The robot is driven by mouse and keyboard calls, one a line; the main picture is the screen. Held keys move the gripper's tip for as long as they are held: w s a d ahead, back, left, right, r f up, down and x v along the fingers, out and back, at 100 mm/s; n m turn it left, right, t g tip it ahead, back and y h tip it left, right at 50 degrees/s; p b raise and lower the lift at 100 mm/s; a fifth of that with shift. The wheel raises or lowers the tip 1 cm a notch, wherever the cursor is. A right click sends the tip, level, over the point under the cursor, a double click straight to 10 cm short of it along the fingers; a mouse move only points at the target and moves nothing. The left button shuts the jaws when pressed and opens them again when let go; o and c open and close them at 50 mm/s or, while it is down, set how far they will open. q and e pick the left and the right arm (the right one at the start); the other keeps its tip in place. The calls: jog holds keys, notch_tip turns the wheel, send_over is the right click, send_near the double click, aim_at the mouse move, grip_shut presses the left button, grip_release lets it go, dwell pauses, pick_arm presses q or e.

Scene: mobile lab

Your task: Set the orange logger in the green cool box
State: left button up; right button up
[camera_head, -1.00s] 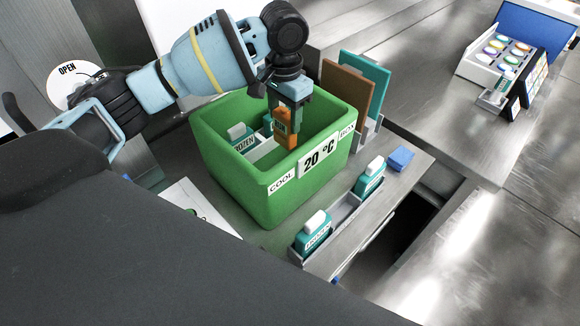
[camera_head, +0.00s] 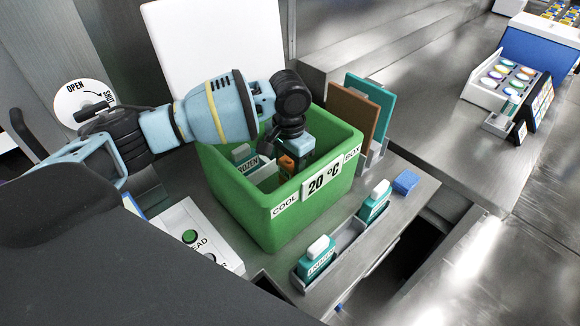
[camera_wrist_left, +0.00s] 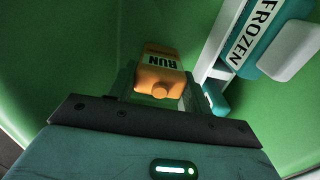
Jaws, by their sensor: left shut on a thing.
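The orange logger (camera_head: 286,164) is inside the green cool box (camera_head: 284,230), low and near the middle. My left gripper (camera_head: 284,158) reaches down into the box and is shut on the logger. In the left wrist view the logger (camera_wrist_left: 162,75) shows its "RUN" label between the fingers, with the green walls around it. Whether its base touches the box floor cannot be told. My right gripper is not in view.
A bottle labelled "FROZEN" (camera_wrist_left: 258,30) sits in a white rack inside the box, beside the logger. Outside are two teal bottles in a grey tray (camera_head: 345,238), a blue block (camera_head: 405,181), and upright brown (camera_head: 351,117) and teal panels.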

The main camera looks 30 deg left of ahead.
pick_arm(q)
jog(key=shift+f, duration=0.7)
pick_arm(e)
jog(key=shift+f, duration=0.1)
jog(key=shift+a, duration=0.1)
pick_arm(q)
jog(key=o, duration=1.1)
jog(key=shift+f, duration=0.15)
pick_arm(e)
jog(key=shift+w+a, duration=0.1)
pick_arm(q)
notch_tip(320, 180, up, 11)
jog(key=shift+r+p, duration=0.15)
jog(key=shift+p, duration=0.4)
jog(key=shift+r, duration=0.5)
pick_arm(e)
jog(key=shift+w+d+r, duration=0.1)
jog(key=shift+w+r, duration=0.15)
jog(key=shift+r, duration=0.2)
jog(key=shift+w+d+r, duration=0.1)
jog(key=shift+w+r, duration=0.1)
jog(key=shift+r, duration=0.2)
